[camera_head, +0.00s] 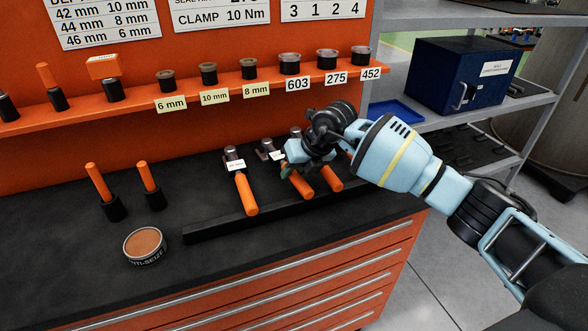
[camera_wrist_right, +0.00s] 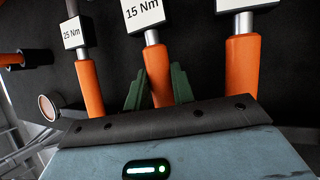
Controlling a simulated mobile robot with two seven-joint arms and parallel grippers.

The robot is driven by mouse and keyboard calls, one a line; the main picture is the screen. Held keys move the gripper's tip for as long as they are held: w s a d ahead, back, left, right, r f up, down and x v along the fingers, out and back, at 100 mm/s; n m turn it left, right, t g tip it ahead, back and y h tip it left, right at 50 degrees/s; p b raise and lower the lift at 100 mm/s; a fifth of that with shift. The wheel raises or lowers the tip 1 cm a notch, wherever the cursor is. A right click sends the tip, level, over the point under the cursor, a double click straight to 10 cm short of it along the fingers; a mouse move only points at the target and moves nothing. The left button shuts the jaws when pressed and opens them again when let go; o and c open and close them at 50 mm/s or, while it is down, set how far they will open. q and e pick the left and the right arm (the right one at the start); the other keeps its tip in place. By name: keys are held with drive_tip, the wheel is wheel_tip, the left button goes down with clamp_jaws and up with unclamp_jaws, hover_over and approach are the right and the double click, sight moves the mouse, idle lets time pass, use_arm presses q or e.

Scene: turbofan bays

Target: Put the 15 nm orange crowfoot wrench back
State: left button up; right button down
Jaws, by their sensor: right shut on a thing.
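The 15 Nm wrench (camera_wrist_right: 157,70) has an orange handle, a steel shank and a white label. In the right wrist view it lies between the green fingers of my right gripper (camera_wrist_right: 158,88), which is shut on its handle. In the head view my right gripper (camera_head: 297,170) covers most of this wrench, and the orange handle end (camera_head: 301,188) shows below it. The wrench lines up between two similar ones above the dark bench. I cannot tell whether it rests on the rack or is slightly raised. My left gripper is not in view.
The 25 Nm wrench (camera_head: 247,194) lies to the left and another orange-handled wrench (camera_head: 332,178) close to the right. A black rail (camera_head: 205,230) runs along the front. An anti-seize tin (camera_head: 145,246) and two upright orange-handled tools (camera_head: 99,184) stand left. The orange shelf (camera_head: 130,107) is behind.

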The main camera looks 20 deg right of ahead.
drive_tip(key=shift+s+f, duration=0.1)
drive_tip(key=shift+f, duration=0.1)
idle(0.3)
drive_tip(key=c, duration=1.1)
unclamp_jaws()
drive_tip(key=v, duration=0.7)
drive_tip(key=shift+s+r, duration=0.15)
drive_tip(key=shift+r, duration=0.2)
drive_tip(key=shift+d, duration=0.1)
